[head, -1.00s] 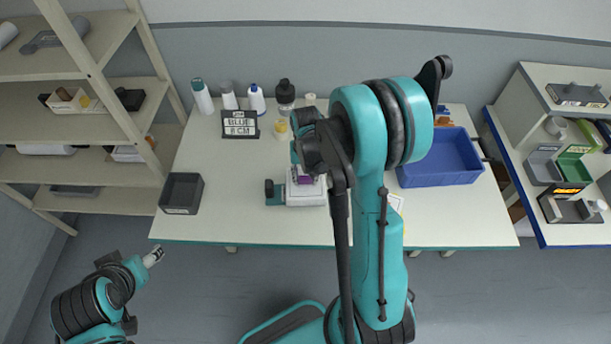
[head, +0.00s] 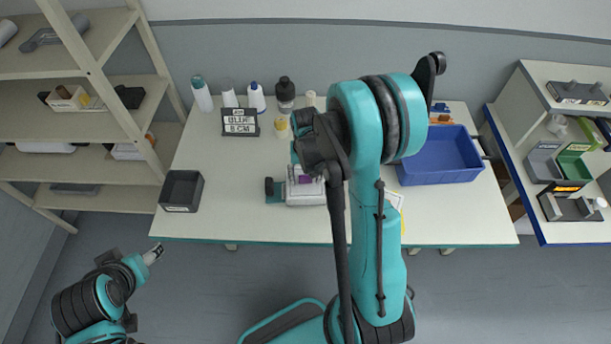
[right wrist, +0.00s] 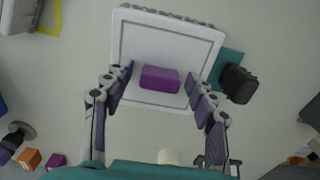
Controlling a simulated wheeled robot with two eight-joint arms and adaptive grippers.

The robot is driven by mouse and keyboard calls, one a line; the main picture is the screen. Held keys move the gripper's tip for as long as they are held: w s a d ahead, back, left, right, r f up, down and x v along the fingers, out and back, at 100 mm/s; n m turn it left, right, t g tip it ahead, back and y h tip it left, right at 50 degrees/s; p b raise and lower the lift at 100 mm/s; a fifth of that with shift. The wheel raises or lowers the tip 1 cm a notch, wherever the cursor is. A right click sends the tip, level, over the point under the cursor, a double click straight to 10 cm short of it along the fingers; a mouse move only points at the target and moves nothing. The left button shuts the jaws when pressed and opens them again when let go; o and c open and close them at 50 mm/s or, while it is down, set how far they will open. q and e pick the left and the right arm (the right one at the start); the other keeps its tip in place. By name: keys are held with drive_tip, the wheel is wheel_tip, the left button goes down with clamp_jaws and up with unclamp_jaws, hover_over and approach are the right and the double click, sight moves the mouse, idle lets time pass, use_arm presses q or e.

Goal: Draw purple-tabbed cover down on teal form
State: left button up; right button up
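The white cover (right wrist: 125,45) is a squarish piece with a raised purple tab (right wrist: 160,79) at its middle. In the head view the cover (head: 306,195) sits at the table's middle, with the purple tab (head: 306,180) partly hidden by my right gripper. The teal form (head: 275,198) shows at the cover's left, with a dark knob; in the right wrist view the teal (right wrist: 230,62) shows at the right. My right gripper (right wrist: 160,92) is open, its fingers on either side of the tab with gaps. My left gripper (head: 153,254) is off the table's front left; its opening is unclear.
A blue bin (head: 438,172) stands at the right and a dark grey bin (head: 181,191) at the left. A sign reading BLUE 8 CM (head: 240,123) and several bottles stand at the back. The front table strip is clear.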

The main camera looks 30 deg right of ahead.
wheel_tip(320, 180, up, 12)
idle(0.7)
use_arm(q)
drive_tip(key=shift+f, duration=0.1)
use_arm(e)
drive_tip(key=shift+s, duration=0.1)
use_arm(q)
wheel_tip(320, 180, down, 10)
drive_tip(key=b, duration=0.9)
drive_tip(key=shift+r+b, duration=0.25)
drive_tip(key=shift+b, duration=0.15)
use_arm(e)
drive_tip(key=s+a+f+n+t, duration=0.3)
drive_tip(key=s+a+n+t, duration=0.2)
drive_tip(key=s+a, duration=0.5)
drive_tip(key=shift+s+a+t, duration=0.3)
drive_tip(key=shift+s+t, duration=0.15)
drive_tip(key=shift+t, duration=0.65)
use_arm(q)
drive_tip(key=shift+c, duration=0.4)
use_arm(e)
drive_tip(key=shift+c, duration=0.3)
